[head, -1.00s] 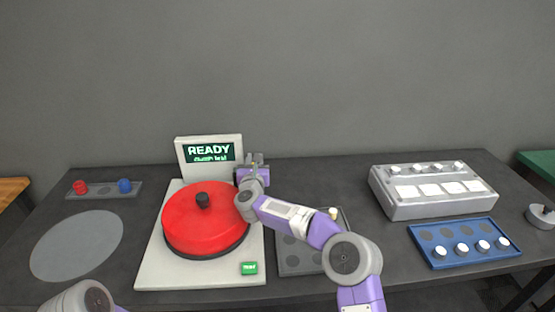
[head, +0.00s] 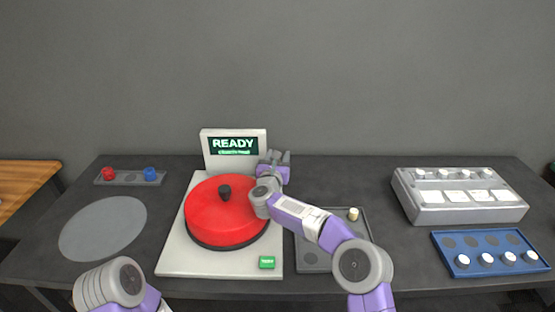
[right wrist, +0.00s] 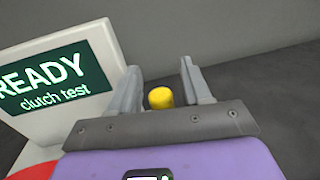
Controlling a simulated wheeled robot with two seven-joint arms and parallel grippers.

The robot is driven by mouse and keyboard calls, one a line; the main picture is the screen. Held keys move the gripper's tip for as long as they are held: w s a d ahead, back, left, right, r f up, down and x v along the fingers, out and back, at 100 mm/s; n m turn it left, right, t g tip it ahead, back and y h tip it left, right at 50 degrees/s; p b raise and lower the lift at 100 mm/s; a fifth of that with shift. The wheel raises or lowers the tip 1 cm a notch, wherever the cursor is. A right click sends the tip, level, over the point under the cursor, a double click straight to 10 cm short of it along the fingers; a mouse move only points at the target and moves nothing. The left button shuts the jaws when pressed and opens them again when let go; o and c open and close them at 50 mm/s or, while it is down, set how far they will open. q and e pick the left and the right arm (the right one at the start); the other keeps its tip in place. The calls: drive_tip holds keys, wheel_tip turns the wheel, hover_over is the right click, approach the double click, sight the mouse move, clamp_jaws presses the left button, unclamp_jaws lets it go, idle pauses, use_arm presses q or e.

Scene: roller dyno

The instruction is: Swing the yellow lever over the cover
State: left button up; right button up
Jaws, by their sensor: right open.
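The red round cover (head: 225,215) with a black knob sits on the pale base (head: 185,265) of the machine. The yellow lever's rounded tip (right wrist: 160,97) shows in the right wrist view, between the two fingers of my right gripper (right wrist: 162,85). The fingers are open, with gaps on both sides of the yellow tip. In the head view my right gripper (head: 277,156) is at the back right of the cover, beside the display, and the lever is hidden by my arm. My left gripper is out of view; only part of that arm shows at the bottom left.
The display (head: 233,147) reads READY, clutch test. A green button (head: 267,262) is at the base's front. A grey tray (head: 313,261) lies right of the base, partly under my right arm. A grey console (head: 460,210) and blue tray (head: 475,262) stand at right. A grey disc (head: 103,228) lies left.

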drive_tip(key=v, duration=0.7)
drive_tip(key=shift+s, duration=0.25)
drive_tip(key=shift+r, duration=0.1)
drive_tip(key=shift+c, duration=0.2)
